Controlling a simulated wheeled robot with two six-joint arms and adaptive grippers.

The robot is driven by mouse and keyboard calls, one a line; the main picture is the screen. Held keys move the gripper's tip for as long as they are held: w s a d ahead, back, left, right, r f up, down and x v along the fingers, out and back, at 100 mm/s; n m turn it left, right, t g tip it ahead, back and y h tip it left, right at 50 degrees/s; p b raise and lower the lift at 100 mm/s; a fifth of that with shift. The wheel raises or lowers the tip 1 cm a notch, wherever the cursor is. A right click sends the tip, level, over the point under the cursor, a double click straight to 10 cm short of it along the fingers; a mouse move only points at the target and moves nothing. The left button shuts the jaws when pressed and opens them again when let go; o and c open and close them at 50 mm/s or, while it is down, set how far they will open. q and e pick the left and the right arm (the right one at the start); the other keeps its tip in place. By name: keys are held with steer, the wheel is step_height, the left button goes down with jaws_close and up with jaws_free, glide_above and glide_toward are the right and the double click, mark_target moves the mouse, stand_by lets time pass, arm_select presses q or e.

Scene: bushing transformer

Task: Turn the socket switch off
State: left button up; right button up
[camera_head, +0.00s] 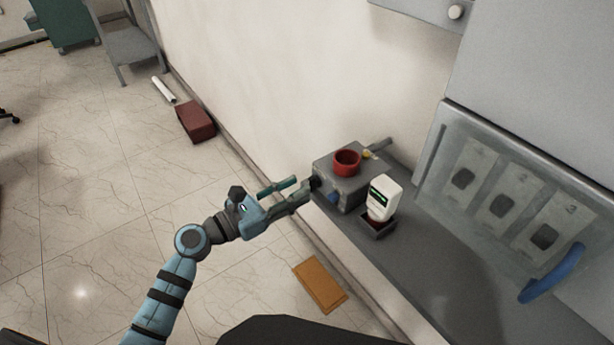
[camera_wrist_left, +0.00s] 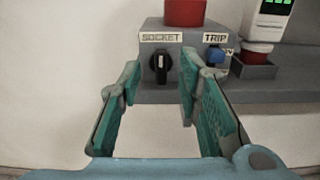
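The socket switch (camera_wrist_left: 160,68) is a black rotary knob with a white pointer mark that stands nearly upright. It sits below the "SOCKET" label on the front of a grey control box (camera_head: 333,183). In the head view the knob (camera_head: 315,183) is a small dark shape on the box's side. My left gripper (camera_head: 290,194) is open and empty, just in front of the box. In the left wrist view its teal-padded fingers (camera_wrist_left: 160,85) stand on either side of the knob, with visible gaps. Contact with the knob is not visible. My right gripper is not in view.
A white meter (camera_head: 384,197) stands beside the box on a grey ledge (camera_head: 440,245). A wall is behind; open floor lies left.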

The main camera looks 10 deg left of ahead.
mark_target(308, 183)
arm_select(q)
steer(key=shift+x, duration=1.95)
jaws_close()
